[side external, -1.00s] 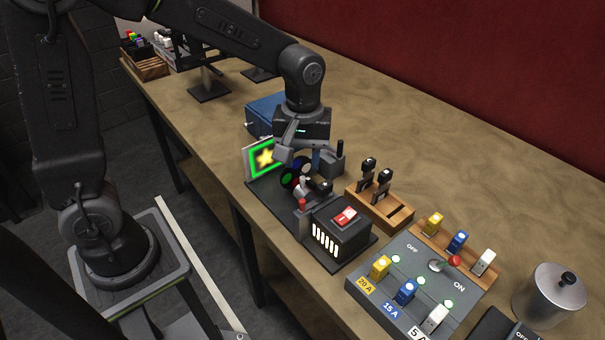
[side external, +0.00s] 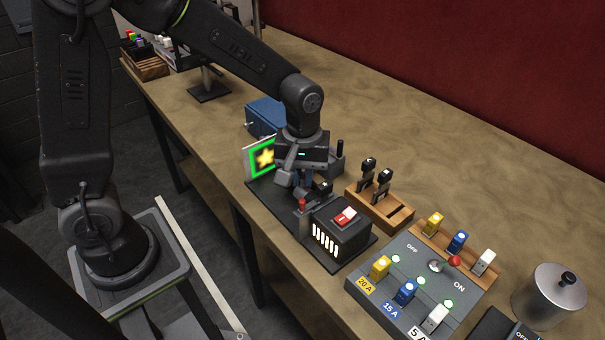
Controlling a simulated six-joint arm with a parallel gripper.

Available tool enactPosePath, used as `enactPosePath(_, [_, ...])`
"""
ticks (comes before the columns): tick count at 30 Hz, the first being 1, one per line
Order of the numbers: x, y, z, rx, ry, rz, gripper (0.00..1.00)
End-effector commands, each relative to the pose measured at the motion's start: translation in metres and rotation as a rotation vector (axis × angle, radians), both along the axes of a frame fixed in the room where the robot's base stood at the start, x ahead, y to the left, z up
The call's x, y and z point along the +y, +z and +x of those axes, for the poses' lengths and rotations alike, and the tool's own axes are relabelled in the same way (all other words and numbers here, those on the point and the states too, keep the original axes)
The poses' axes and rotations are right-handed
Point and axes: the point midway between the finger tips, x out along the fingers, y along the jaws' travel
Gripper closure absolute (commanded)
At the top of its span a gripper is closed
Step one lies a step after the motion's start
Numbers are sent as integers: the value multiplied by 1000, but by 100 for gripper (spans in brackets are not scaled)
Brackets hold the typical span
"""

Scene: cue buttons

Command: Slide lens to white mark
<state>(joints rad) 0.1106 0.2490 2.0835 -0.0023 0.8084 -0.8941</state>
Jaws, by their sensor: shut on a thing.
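My gripper (side external: 300,181) is low over the black base (side external: 262,190) of the projector set, between the screen and the lamp box. It is shut on the lens, which its fingers and body largely hide. I cannot make out the white mark.
A blue box (side external: 266,116) stands behind the screen. To the right are a wooden holder (side external: 393,214) with dark-handled pieces and a grey fuse panel (side external: 412,275). A metal canister (side external: 556,293) stands at far right.

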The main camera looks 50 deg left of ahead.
Motion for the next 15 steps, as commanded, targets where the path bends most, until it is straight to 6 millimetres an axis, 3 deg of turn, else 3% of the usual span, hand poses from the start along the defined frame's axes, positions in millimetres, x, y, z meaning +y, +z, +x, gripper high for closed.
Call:
enactPosePath(3, [0, 0, 0, -1, 0, 0, 100])
enactPosePath(15, [3, 0, 0, -1, 2, 0, 100])
